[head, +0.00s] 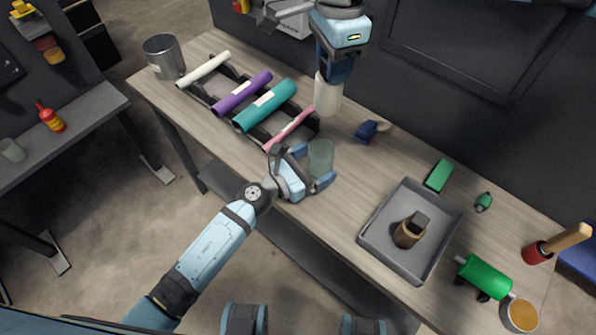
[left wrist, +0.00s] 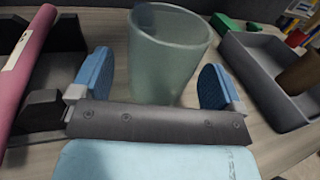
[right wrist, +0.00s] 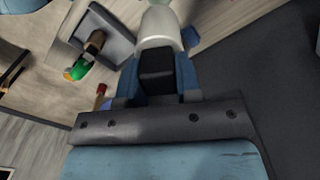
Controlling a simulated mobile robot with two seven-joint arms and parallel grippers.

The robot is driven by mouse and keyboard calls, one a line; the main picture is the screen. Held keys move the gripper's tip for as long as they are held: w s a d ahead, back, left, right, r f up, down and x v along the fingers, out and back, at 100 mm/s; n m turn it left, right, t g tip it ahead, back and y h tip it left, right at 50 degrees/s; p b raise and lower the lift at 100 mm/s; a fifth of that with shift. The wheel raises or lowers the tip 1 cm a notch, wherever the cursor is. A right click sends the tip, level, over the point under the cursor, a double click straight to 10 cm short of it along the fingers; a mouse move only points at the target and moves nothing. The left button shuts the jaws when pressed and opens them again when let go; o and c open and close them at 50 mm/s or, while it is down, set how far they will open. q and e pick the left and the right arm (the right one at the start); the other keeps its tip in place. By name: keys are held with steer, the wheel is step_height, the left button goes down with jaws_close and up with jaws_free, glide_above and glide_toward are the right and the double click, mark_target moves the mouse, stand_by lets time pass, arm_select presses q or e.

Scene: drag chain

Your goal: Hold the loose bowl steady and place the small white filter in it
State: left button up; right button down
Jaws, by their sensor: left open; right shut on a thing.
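The loose bowl is a translucent grey-green cup (head: 321,158) standing upright on the table. It also shows in the left wrist view (left wrist: 168,50). My left gripper (head: 306,174) is open with its blue fingers on either side of the bowl's near part; in the left wrist view a gap shows beside each finger. My right gripper (head: 335,76) is shut on the small white filter (head: 328,96), a pale cylinder, holding it above the table behind the bowl.
A black rack with coloured rolls (head: 266,104) stands left of the bowl. A blue object (head: 367,131) lies behind it to the right. A grey tray (head: 378,226) with a brown-black item is further right. Table between bowl and tray is clear.

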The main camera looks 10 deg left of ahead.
arm_select(q)
steer(key=shift+x, duration=0.85)
steer(key=shift+c, duration=0.4)
steer(key=c, duration=1)
steer(key=shift+o, duration=0.3)
arm_select(e)
step_height(320, 180, down, 13)
steer(key=c, duration=0.7)
jaws_free()
steer(key=shift+c, duration=0.2)
steer(key=shift+r, duration=0.1)
step_height(320, 180, up, 12)
steer(key=shift+f, duration=0.1)
